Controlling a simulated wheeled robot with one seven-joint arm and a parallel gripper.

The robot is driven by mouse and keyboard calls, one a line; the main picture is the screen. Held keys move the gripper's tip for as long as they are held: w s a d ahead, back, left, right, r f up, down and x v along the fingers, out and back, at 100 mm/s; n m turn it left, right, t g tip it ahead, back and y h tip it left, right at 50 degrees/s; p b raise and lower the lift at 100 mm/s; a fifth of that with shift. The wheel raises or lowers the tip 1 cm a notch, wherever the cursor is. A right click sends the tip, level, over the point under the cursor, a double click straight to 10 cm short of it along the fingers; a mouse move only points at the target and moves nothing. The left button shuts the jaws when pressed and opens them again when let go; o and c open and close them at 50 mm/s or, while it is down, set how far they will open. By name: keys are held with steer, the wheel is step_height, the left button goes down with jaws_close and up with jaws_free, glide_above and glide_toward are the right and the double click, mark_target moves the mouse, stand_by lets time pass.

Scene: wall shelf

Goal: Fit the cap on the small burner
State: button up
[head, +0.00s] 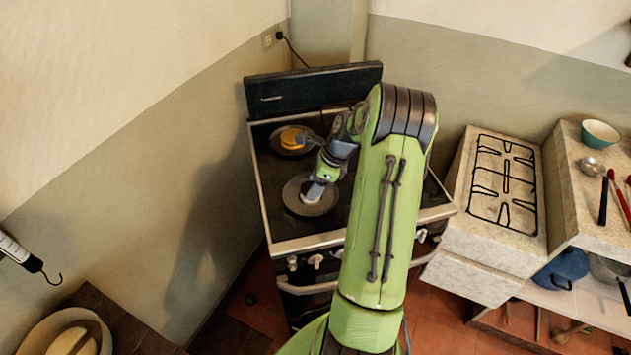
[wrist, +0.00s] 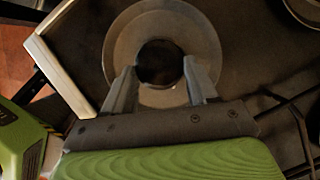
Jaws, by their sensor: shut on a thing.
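My gripper (head: 313,192) is over the front left burner (head: 293,204) of the dark stove, pointing down. In the wrist view its two fingertips (wrist: 160,67) stand apart on either side of a small dark round piece, which looks like the cap (wrist: 160,57), and are shut on it. The cap lies in line with the middle of the wide grey burner disc (wrist: 122,36). I cannot tell whether the cap is seated or held just above. In the head view the gripper hides the cap.
The stove's dark back panel (head: 315,88) stands behind. A separate white hob (head: 503,180) with black grates is at right, beside a counter with a green bowl (head: 600,133) and utensils.

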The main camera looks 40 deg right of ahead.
steer(key=shift+f, duration=0.2)
stand_by(0.6)
steer(key=o, duration=1.4)
steer(key=shift+c, duration=0.2)
steer(key=shift+r, duration=0.1)
step_height(320, 180, up, 7)
steer(key=p, duration=0.7)
steer(key=shift+p, duration=0.3)
